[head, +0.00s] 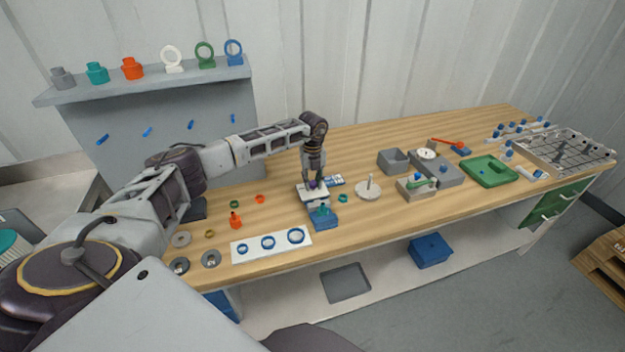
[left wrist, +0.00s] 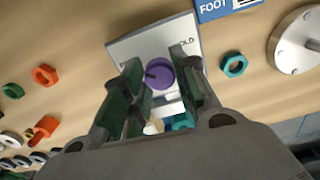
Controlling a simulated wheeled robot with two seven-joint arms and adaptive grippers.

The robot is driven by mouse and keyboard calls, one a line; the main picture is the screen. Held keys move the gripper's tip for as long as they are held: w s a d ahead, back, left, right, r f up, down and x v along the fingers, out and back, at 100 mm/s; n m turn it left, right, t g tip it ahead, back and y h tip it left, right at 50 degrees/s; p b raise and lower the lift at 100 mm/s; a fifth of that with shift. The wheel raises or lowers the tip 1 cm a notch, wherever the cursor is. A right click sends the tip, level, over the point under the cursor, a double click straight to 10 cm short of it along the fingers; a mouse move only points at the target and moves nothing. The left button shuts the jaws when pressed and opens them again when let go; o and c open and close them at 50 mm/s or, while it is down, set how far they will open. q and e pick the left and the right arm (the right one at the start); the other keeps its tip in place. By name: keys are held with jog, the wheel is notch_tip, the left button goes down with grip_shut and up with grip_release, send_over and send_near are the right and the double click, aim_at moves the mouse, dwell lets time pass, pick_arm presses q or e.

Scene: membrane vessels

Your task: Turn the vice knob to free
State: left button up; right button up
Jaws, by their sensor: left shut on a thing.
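The purple knob (left wrist: 160,76) sits on a pale plate (left wrist: 125,46) whose printed word shows only as "OLD"; a finger hides the rest. A dark mark shows on the knob's left side. My left gripper (head: 313,181) reaches down over the pale-topped fixture (head: 309,198) in the head view. In the left wrist view its two green-lined fingers (left wrist: 156,62) are on either side of the knob and shut on it. A blue block (head: 323,218) with a teal part stands at the fixture's front. My right gripper is not in view.
A blue "FOOT" card (left wrist: 222,8) lies behind the fixture. A teal nut (head: 343,198) and round metal base with a post (head: 368,190) stand to its right. An orange part (head: 235,221) and white ring board (head: 272,245) lie left.

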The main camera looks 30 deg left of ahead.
aim_at(313, 182)
pick_arm(q)
jog(key=shift+n, duration=0.6)
jog(key=o, duration=1)
jog(key=shift+r, duration=0.15)
jog(key=shift+r, duration=5.85)
